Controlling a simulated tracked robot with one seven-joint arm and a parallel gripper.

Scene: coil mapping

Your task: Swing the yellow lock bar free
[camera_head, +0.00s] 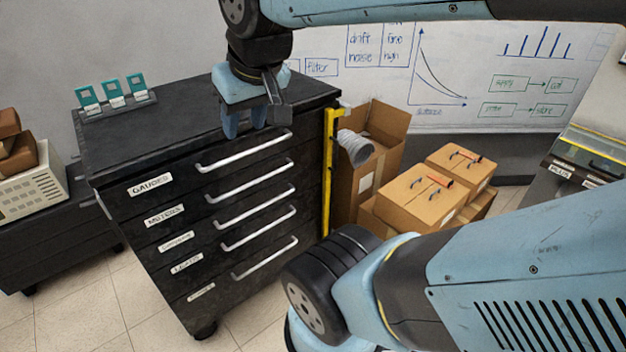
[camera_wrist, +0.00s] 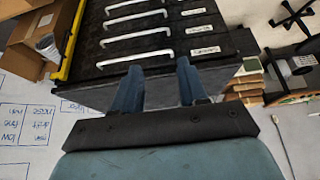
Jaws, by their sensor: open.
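The yellow lock bar (camera_head: 328,172) stands upright along the right front edge of the black drawer cabinet (camera_head: 128,232). In the wrist view the bar (camera_wrist: 72,42) runs along the cabinet's left side, left of the fingers. My gripper (camera_head: 245,128) is over the front of the cabinet near the top drawer handle, left of the bar and apart from it. In the wrist view my gripper's two fingers (camera_wrist: 157,85) are spread with nothing between them. Whether the bar's catch is fastened cannot be told.
Several silver drawer handles (camera_head: 245,150) project from the cabinet front. Teal tags (camera_head: 112,92) stand on its top. A grey coiled hose (camera_head: 355,148) and cardboard boxes (camera_head: 415,195) are close right of the bar. Tiled floor (camera_head: 262,318) is open in front.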

